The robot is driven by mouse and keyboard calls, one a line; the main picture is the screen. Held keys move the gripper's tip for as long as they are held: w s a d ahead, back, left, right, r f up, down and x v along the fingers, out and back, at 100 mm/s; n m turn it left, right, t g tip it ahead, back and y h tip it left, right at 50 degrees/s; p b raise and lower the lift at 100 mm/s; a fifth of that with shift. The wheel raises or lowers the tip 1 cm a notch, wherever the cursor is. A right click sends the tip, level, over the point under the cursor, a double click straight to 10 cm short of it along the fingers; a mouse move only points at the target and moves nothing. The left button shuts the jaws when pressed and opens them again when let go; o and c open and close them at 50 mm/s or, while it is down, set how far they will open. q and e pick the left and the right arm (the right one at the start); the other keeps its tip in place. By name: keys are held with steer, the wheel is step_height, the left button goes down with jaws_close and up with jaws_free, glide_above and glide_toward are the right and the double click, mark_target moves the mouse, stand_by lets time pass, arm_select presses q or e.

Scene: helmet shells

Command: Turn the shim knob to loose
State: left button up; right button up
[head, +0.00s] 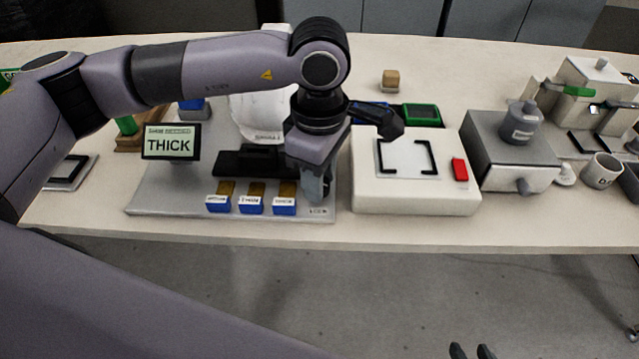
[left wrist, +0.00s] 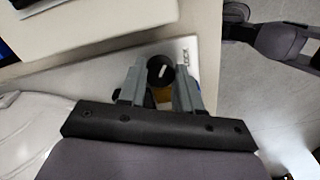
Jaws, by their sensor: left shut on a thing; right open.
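The shim knob (left wrist: 160,72) is a round black knob with a white mark, on the light plate of the fixture (head: 150,200). In the left wrist view it sits between the fingers of my left gripper (left wrist: 160,78), which is shut on it. In the head view my left gripper (head: 318,192) points down at the right end of the fixture and hides the knob. The label beside the knob is too small to read fully. My right gripper (head: 472,351) is open and empty at the bottom edge, away from the table.
A sign reading THICK (head: 171,141) stands at the fixture's left. Several blue labelled blocks (head: 251,205) line its front. A white box with a red button (head: 460,169) stands close on the right. A grey box (head: 512,160) and mug (head: 601,171) are further right.

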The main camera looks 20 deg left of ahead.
arm_select(q)
steer(key=n+b, duration=0.2)
steer(key=n, duration=0.2)
steer(key=shift+n+b, duration=0.55)
steer(key=shift+n, duration=0.45)
steer(key=o, duration=1)
steer(key=shift+o, duration=0.2)
steer(key=shift+r, duration=0.1)
step_height(320, 180, up, 7)
steer(key=shift+r, duration=0.1)
